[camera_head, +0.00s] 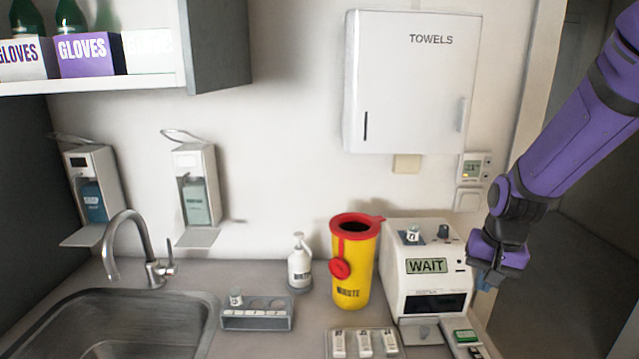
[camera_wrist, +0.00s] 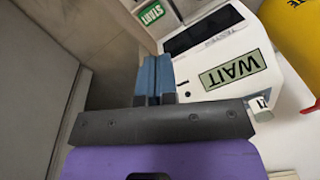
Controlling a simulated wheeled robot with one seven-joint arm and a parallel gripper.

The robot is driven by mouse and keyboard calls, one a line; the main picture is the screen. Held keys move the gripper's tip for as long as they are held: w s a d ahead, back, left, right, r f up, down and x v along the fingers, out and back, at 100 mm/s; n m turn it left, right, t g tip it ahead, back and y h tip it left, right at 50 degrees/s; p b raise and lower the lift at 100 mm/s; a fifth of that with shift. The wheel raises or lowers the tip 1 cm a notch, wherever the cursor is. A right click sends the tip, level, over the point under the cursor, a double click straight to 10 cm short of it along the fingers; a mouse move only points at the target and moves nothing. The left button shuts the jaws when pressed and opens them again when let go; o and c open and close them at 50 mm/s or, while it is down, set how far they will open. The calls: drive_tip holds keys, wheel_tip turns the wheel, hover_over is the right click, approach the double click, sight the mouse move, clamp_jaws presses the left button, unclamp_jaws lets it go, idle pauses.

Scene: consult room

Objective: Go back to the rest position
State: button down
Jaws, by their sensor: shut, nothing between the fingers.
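My purple arm comes in from the upper right in the head view, and my gripper (camera_head: 484,284) hangs at the right side of the white machine with the "WAIT" display (camera_head: 428,282). In the wrist view the two blue fingers of my gripper (camera_wrist: 155,62) are pressed together with nothing between them. The machine (camera_wrist: 268,42) shows there to the right of the fingers, appearing rotated, with its green "WAIT" screen lit. I cannot tell whether the gripper touches the machine's side.
A yellow waste bin (camera_head: 353,268) with a red rim stands left of the machine. A white pump bottle (camera_head: 300,264), a grey rack (camera_head: 257,315) and a tray of small white items (camera_head: 365,343) are on the counter. A towel dispenser (camera_head: 408,85) hangs above. A sink (camera_head: 120,322) is at left.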

drive_tip(key=s+a+r+n+t, duration=0.1)
drive_tip(key=s+r+n+t, duration=0.3)
drive_tip(key=s+r, duration=1.5)
drive_tip(key=shift+s+a+n+h, duration=0.25)
drive_tip(key=shift+a+n+h, duration=0.05)
